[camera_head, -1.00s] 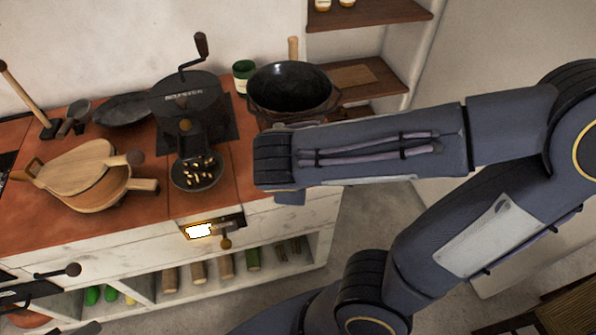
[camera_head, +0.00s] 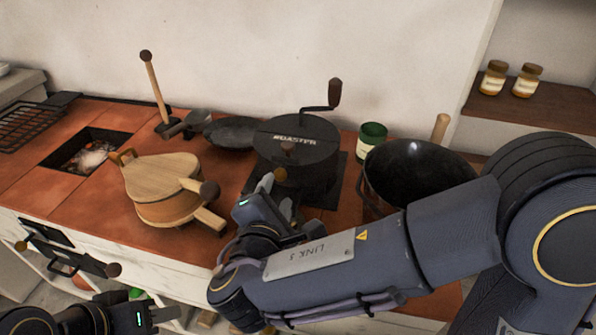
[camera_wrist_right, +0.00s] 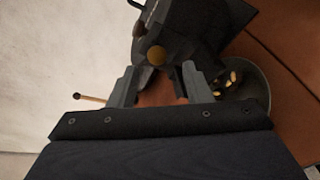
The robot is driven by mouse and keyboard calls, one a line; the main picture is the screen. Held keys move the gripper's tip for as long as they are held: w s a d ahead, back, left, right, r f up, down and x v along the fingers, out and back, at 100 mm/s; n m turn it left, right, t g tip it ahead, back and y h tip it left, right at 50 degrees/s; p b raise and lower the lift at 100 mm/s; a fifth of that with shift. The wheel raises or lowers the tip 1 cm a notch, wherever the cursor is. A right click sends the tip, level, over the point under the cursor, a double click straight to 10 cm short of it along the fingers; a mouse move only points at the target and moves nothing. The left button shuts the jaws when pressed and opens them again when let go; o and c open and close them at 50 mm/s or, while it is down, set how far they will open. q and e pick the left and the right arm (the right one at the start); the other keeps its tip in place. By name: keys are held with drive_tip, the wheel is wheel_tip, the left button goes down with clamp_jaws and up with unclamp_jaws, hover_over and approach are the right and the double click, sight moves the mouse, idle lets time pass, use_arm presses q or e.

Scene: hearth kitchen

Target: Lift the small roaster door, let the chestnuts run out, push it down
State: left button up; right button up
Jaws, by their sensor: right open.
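The dark roaster (camera_head: 297,158) stands upright on the red tiled counter, its crank (camera_head: 322,106) up. My right gripper (camera_head: 284,206) is at the roaster's front. In the right wrist view its two fingers (camera_wrist_right: 161,88) are apart. A round brownish knob (camera_wrist_right: 156,56) on the roaster shows beyond and between them; I cannot see contact. The small door itself is not clear. Chestnuts (camera_wrist_right: 232,79) lie in a dark bowl (camera_wrist_right: 262,92) to the right of the fingers; my arm hides this bowl in the head view. My left gripper (camera_head: 165,316) is low at the bottom left, away from the roaster; its opening is unclear.
Wooden bellows (camera_head: 160,180) lie left of the roaster, and a dark pan (camera_head: 233,132) lies behind them. A wok (camera_head: 415,170) and a green tin (camera_head: 371,138) stand to the right. A fire pit (camera_head: 90,155) is at the left. Jars (camera_head: 494,78) stand on a shelf.

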sight(279, 179)
drive_tip(key=shift+w+a, duration=0.15)
drive_tip(key=shift+w, duration=0.15)
drive_tip(key=x, duration=0.7)
drive_tip(key=shift+c, duration=0.4)
clamp_jaws()
